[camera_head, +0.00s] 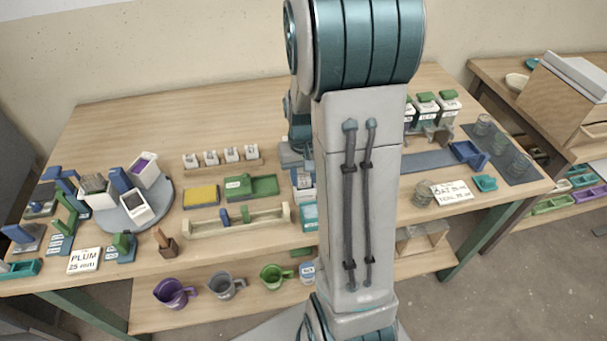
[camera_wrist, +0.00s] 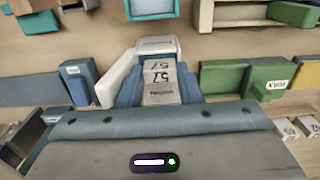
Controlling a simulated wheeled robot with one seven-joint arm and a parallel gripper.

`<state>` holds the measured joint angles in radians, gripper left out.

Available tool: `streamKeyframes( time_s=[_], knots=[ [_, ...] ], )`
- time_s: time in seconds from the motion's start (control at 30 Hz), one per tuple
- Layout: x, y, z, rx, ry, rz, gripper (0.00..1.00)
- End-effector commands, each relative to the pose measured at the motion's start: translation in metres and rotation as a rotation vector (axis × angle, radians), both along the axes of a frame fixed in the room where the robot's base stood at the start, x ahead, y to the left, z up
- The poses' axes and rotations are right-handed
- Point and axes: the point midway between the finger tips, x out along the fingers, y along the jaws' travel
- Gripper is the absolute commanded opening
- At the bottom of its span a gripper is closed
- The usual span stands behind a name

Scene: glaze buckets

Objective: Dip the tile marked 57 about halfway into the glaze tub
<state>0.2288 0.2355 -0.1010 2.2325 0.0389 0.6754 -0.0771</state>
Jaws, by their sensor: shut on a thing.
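The tile marked 57 (camera_wrist: 162,86) is pale grey, and its number reads upside down in the wrist view. My gripper (camera_wrist: 160,92) is shut on this tile, with blue-grey jaw parts on either side of it. In the head view my arm hides most of the gripper and the tile. Tubs stand on the round grey turntable at the left: one with purple inside (camera_head: 146,170), a white one with dark inside (camera_head: 137,207) and a third with grey inside (camera_head: 97,192). The frames do not make clear which is the glaze tub.
A PLUM card (camera_head: 84,260) lies at the front left, an OAT card (camera_head: 452,192) at the right. A yellow pad (camera_head: 201,196), a green tray (camera_head: 252,187) and a wooden rack (camera_head: 237,222) occupy the middle. Several pale tiles stand behind. The back left tabletop is clear.

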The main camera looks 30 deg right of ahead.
Motion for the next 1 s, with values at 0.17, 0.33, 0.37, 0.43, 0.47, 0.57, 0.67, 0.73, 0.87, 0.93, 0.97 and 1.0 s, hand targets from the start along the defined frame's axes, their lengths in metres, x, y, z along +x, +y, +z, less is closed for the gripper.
streamKeyframes(
  time_s=[0.17,0.33,0.37,0.43,0.47,0.57,0.67,0.73,0.87,0.93,0.97,1.0],
  knots=[
    [-0.003,-0.004,-0.001,-0.004,0.005,-0.006,0.1],
    [-0.002,-0.005,-0.001,-0.004,0.004,-0.007,0.1],
    [-0.002,-0.005,0.0,-0.004,0.004,-0.007,0.1],
    [-0.002,-0.005,0.002,-0.004,0.004,-0.007,0.1],
    [-0.002,-0.005,0.003,-0.004,0.004,-0.007,0.1],
    [-0.002,-0.005,0.009,-0.005,0.002,-0.006,0.1],
    [-0.001,-0.005,0.016,-0.005,0.0,-0.006,0.1],
    [-0.001,-0.004,0.021,-0.005,0.0,-0.005,0.1],
    [-0.001,-0.003,0.029,-0.004,0.0,-0.003,0.1],
    [0.0,-0.002,0.033,-0.004,0.0,-0.001,0.1],
    [0.0,-0.002,0.034,-0.003,0.0,-0.001,0.1],
    [0.0,-0.001,0.037,-0.003,0.0,0.0,0.1]
  ],
)
